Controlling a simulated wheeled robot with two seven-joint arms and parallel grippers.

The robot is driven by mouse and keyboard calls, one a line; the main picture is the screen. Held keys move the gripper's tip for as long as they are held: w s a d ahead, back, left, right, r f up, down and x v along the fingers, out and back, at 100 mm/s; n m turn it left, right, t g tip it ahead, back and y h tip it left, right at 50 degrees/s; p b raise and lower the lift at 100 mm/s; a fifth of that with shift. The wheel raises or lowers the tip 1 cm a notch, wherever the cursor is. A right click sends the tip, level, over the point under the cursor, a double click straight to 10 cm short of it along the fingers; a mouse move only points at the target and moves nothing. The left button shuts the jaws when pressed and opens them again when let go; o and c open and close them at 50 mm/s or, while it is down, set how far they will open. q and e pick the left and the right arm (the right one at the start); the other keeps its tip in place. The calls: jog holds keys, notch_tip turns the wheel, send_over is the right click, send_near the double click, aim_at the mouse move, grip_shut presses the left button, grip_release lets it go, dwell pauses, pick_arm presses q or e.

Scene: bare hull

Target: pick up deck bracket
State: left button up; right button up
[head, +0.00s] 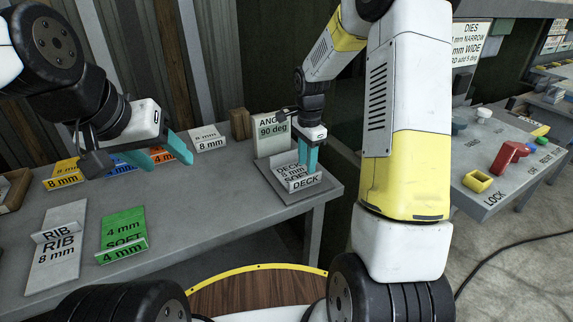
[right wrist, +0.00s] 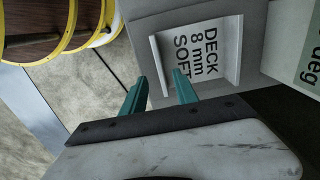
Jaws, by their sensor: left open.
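The deck bracket (head: 291,172) is a light grey bent plate marked "DECK 8 mm SOFT". It lies on a grey stand labelled DECK (head: 306,184) at the right end of the bench. It also shows in the right wrist view (right wrist: 205,55), with raised edges on two sides. My right gripper (head: 308,165) is right at the bracket, pointing down. In the right wrist view its teal fingers (right wrist: 159,76) are apart, with the bracket's near raised edge between their tips; contact is unclear. My left gripper (head: 170,158) is open and empty above the bench.
The bench (head: 190,215) also holds a rib bracket (head: 58,255), a green 4 mm soft bracket (head: 123,235) and several coloured plates along the back. An angle sign (head: 270,128) stands close behind the deck bracket. A second table (head: 500,190) with a red part is at right.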

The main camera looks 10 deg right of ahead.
aim_at(305, 177)
notch_tip(305, 177, down, 7)
jog(key=shift+a+r, duration=0.1)
jog(key=shift+r, duration=0.1)
grip_shut()
jog(key=shift+w+r, duration=0.1)
dwell(1.4)
